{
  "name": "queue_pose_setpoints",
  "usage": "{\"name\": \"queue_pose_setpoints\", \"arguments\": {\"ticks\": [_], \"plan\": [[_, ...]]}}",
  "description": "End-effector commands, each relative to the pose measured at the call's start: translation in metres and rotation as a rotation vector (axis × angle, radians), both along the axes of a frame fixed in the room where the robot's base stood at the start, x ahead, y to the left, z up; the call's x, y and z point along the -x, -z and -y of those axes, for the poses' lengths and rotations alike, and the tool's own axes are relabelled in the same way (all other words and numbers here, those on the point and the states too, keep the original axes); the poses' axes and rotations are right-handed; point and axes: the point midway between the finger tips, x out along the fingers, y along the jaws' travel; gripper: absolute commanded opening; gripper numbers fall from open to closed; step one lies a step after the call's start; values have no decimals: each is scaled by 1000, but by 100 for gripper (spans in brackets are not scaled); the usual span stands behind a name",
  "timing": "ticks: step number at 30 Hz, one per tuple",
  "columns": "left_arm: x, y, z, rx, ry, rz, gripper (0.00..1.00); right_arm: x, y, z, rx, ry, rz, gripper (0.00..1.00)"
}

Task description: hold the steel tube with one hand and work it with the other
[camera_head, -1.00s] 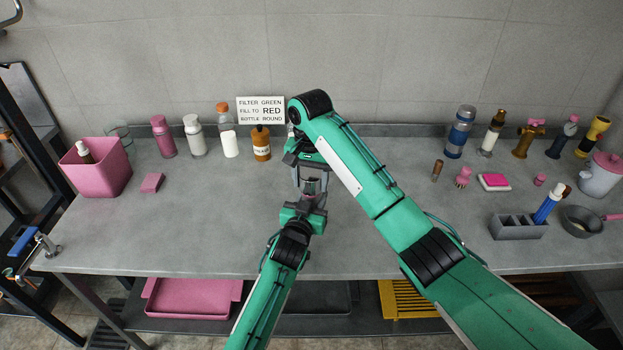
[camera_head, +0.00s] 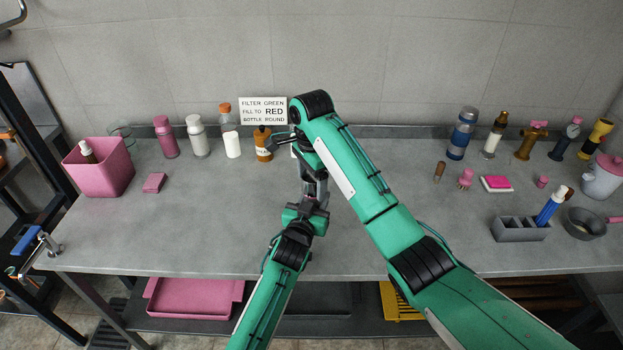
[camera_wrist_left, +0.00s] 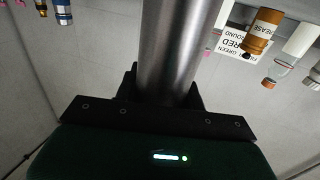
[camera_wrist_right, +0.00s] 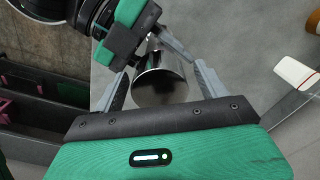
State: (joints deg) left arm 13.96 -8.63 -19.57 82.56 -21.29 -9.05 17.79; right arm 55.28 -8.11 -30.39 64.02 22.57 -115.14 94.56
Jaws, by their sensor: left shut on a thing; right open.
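The steel tube is a shiny cylinder, seen in the left wrist view (camera_wrist_left: 178,50) and in the right wrist view (camera_wrist_right: 162,80). My left gripper (camera_head: 308,203) is shut on the tube and holds it up over the middle of the counter. My right gripper (camera_wrist_right: 160,84) is open, with one finger on either side of the tube's free end. I cannot tell whether its fingers touch the tube. In the head view my right forearm and wrist hide most of the tube and the right fingers.
A brown grease bottle (camera_head: 263,144), a white bottle (camera_head: 232,145) and a sign (camera_head: 263,110) stand behind the grippers. A pink bin (camera_head: 112,178) stands at the left. A grey divided holder (camera_head: 520,230) stands at the right. The counter (camera_head: 190,235) left of my arms is clear.

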Motion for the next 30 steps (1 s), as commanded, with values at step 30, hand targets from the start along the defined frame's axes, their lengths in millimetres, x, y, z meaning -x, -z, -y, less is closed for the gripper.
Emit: {"name": "queue_pose_setpoints", "arguments": {"ticks": [30], "plan": [[0, 0, -1, 0, -1, -1, 0, -1, -48, 0, 1, -133, 4, 71]]}}
